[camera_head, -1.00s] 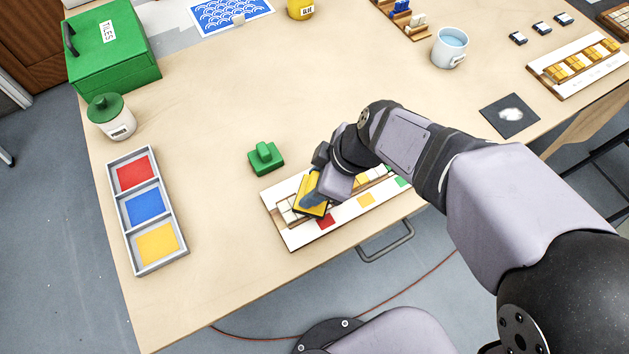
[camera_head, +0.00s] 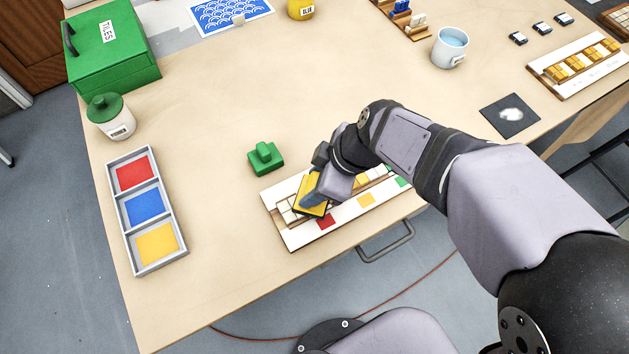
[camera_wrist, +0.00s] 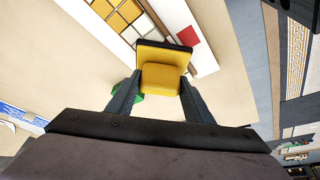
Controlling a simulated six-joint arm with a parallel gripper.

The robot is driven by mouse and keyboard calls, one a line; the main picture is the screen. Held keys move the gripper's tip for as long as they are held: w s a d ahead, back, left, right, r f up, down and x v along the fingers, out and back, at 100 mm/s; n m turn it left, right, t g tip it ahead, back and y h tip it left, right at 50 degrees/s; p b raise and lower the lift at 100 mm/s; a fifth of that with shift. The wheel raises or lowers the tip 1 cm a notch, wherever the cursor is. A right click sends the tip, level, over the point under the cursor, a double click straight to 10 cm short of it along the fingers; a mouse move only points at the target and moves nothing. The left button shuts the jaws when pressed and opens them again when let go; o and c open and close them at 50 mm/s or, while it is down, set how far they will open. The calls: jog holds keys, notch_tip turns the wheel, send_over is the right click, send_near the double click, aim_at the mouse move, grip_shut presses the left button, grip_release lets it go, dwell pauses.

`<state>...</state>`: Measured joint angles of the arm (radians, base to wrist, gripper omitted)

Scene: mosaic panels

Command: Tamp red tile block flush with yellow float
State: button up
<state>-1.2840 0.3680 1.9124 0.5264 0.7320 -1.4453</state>
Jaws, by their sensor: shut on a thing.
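My gripper (camera_head: 318,187) is shut on the yellow float (camera_head: 309,199). In the wrist view the float (camera_wrist: 160,78) sits between the two fingers of my gripper (camera_wrist: 158,92). The float is over the left part of the white panel (camera_head: 293,238), across its tile channel. Whether it touches the tiles or is slightly above them I cannot tell. A flat red square (camera_head: 326,221) shows on the panel's near border, and also in the wrist view (camera_wrist: 188,36). No raised red tile block is visible; the float and gripper cover that part of the channel.
A green handled block (camera_head: 266,157) stands just behind the panel. A grey tray (camera_head: 183,253) with red, blue and yellow compartments lies to the left. A dark square (camera_head: 510,115) with a white patch and a mug (camera_head: 450,47) are farther right. The middle table is clear.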

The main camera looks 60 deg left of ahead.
jog(key=shift+d+f, duration=0.25)
jog(key=shift+a+r+p, duration=0.2)
jog(key=shift+r+p, duration=0.35)
jog(key=shift+r, duration=0.15)
jog(key=shift+r+p, duration=1.65)
jog(key=shift+r, duration=1.3)
